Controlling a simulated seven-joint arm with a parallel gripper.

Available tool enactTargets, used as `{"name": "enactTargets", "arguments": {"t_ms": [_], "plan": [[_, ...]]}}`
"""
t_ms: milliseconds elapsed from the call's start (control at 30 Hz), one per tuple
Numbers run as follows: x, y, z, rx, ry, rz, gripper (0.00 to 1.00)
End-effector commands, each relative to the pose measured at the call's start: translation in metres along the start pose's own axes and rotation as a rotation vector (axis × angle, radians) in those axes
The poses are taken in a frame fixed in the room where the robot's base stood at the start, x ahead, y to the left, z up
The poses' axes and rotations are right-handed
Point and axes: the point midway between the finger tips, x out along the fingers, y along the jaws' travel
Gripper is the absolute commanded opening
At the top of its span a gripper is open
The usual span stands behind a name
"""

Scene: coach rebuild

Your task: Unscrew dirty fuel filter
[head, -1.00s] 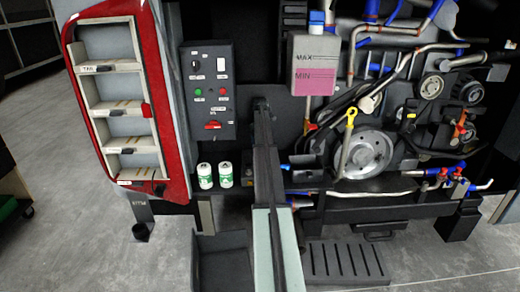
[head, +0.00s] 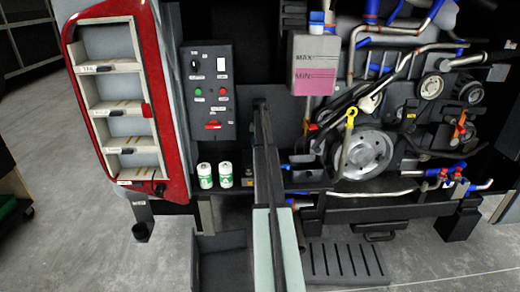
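Two small white cans with green labels, which look like fuel filters, stand upright side by side on a dark ledge below the switch panel: the left can (head: 204,175) and the right can (head: 225,174). I cannot tell which one, if either, is the dirty filter, and no thread or mount shows clearly. My arm rises from the bottom middle, to the right of the cans. My gripper (head: 261,104) seems to be its dark far end, left of the pink-filled tank. Its fingers do not show clearly against the dark bay, and I see nothing held in it.
A switch panel (head: 209,92) is above the cans. A red-framed shelf rack (head: 158,100) stands at left. The tank (head: 314,65) and engine with its pulley (head: 368,153) and hoses crowd the right. A dark open bin (head: 222,262) and slotted tray (head: 345,262) are below.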

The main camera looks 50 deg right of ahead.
Motion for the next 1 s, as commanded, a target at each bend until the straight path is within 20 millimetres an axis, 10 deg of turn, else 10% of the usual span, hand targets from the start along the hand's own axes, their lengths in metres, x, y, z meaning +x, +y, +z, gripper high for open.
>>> {"name": "enactTargets", "arguments": {"t_ms": [233,267,533,1000], "plan": [[-0.0007,0.0,0.0001,-0.012,-0.001,0.0,0.21],[-0.0007,0.0,0.0001,-0.011,-0.001,0.0,0.66],[-0.0003,0.0,0.0,-0.01,0.0,0.0,0.92],[-0.0002,0.0,0.0,-0.01,0.0,0.0,1.0]]}}
